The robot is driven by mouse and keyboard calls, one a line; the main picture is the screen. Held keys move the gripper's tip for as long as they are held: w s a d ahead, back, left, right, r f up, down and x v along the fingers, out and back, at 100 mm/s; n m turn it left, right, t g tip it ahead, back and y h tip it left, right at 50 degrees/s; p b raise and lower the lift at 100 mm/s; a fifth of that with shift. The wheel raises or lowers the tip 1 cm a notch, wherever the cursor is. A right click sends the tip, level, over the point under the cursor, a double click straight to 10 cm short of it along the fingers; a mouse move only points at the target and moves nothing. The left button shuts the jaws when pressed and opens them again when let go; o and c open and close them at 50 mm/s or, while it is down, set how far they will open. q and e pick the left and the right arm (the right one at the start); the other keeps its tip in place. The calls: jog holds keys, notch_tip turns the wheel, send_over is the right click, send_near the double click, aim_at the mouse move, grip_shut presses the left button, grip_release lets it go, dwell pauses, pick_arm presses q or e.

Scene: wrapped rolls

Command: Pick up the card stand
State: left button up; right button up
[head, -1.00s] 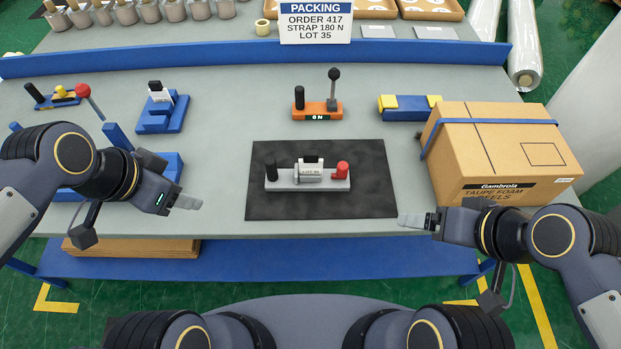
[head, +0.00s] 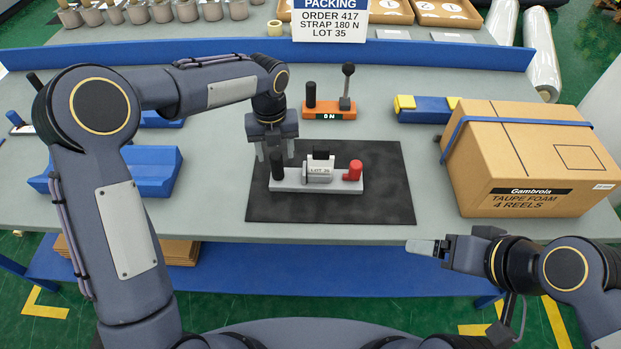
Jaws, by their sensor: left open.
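The card stand (head: 330,22) appears to be the upright white sign with a blue header at the back; it reads PACKING, ORDER 417, STRAP 180 N, LOT 35. Its top is cut off. My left gripper (head: 276,152) is open, pointing down, well in front of the sign. Its fingers are by the black post (head: 278,167) of a grey device (head: 318,186) on the dark mat; I cannot tell whether they straddle the post. My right gripper (head: 422,246) is at the table's front edge, its fingers seen side-on, with nothing visible in it.
A blue rail (head: 420,57) crosses the table's back. An orange lever base (head: 330,111) stands behind the mat (head: 390,205). A cardboard box (head: 530,150) and a blue-and-yellow tool (head: 425,110) are at right. A blue holder (head: 152,170) at left is partly hidden by my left arm.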

aim_at(277, 166)
pick_arm(q)
jog(key=f, duration=0.3)
jog(key=f+p, duration=0.1)
jog(key=f, duration=0.2)
jog(key=shift+s, duration=0.2)
jog(key=shift+r, duration=0.15)
grip_shut()
